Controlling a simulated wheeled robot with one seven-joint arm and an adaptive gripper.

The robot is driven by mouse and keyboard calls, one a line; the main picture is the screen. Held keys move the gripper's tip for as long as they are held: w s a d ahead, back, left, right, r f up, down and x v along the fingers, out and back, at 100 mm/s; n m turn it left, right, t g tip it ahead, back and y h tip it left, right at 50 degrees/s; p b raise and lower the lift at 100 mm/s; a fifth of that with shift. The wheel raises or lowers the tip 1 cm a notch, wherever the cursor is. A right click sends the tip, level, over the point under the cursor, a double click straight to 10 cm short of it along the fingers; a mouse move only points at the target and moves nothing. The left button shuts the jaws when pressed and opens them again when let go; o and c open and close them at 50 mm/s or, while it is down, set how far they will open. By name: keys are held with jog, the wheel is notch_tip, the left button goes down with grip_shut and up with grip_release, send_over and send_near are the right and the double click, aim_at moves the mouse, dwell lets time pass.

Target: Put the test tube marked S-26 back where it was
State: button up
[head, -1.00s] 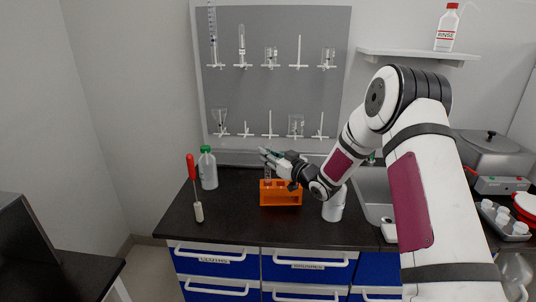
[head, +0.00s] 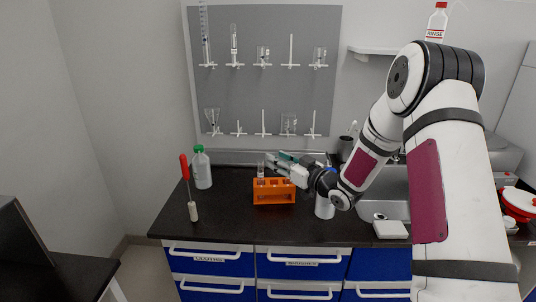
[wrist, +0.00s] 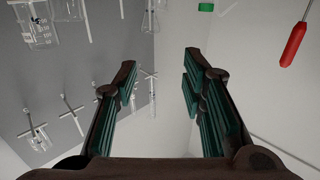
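The orange rack (head: 273,197) stands on the black counter. A clear test tube (head: 261,169) stands upright in its left part; its marking is too small to read. My gripper (head: 277,162) is just right of the tube's top, above the rack, pointing left. In the wrist view my gripper (wrist: 160,76) is open, its green-padded fingers wide apart with nothing between them. The tube and rack do not show in the wrist view.
A green-capped bottle (head: 203,169) and a red-handled tool (head: 188,183) stand left of the rack. A white container (head: 324,208) stands close on its right, before the sink (head: 375,209). A pegboard (head: 263,85) with glassware hangs behind.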

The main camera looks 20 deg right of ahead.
jog(key=s+d+r+m+g+h, duration=0.2)
jog(key=s+r+g+h, duration=0.1)
jog(key=s+r+h, duration=0.4)
jog(key=s+d+r+m+g+h, duration=0.1)
jog(key=s+r+g+h, duration=0.15)
jog(key=s+r, duration=0.45)
jog(key=s+a+f+m+g, duration=0.1)
jog(key=s+a+g, duration=0.2)
jog(key=s, duration=1.2)
jog(key=s+a+f+m+g+y, duration=0.1)
jog(key=s+a+f+g, duration=0.1)
jog(key=s, duration=1.4)
jog(key=shift+s+a+f+g, duration=0.2)
jog(key=shift+a+g, duration=0.35)
jog(key=shift+a, duration=0.3)
jog(key=shift+w, duration=0.1)
